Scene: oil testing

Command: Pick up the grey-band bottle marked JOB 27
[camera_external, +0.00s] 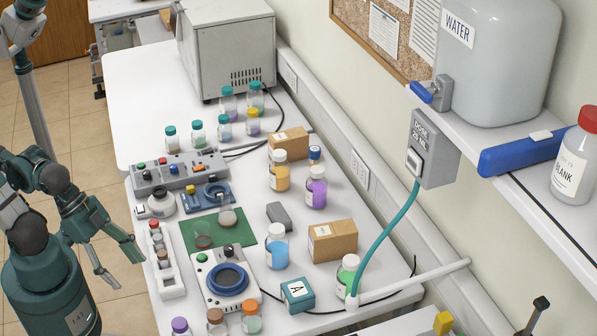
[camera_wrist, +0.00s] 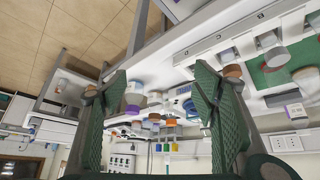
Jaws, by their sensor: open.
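My gripper (camera_external: 129,274) is open and empty off the left edge of the white bench. Its two fingers stand apart in the wrist view (camera_wrist: 160,90), with nothing held between them. No label reading JOB 27 is legible in either view, and I cannot tell which bottle has the grey band. Candidate small bottles stand in a white rack (camera_external: 171,285) near the gripper, with brown and red tops. Two low jars stand on the green mat (camera_external: 238,234). A brown-capped bottle (camera_external: 216,322) and an orange-capped bottle (camera_external: 251,319) are at the front edge, partly cut off.
A round-plated device (camera_external: 228,279) sits right of the rack, with a button panel (camera_external: 178,172) behind. A blue-liquid bottle (camera_external: 277,247), cardboard boxes (camera_external: 333,241) and a teal box (camera_external: 297,295) stand right. A teal hose (camera_external: 382,238) hangs from the dispenser.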

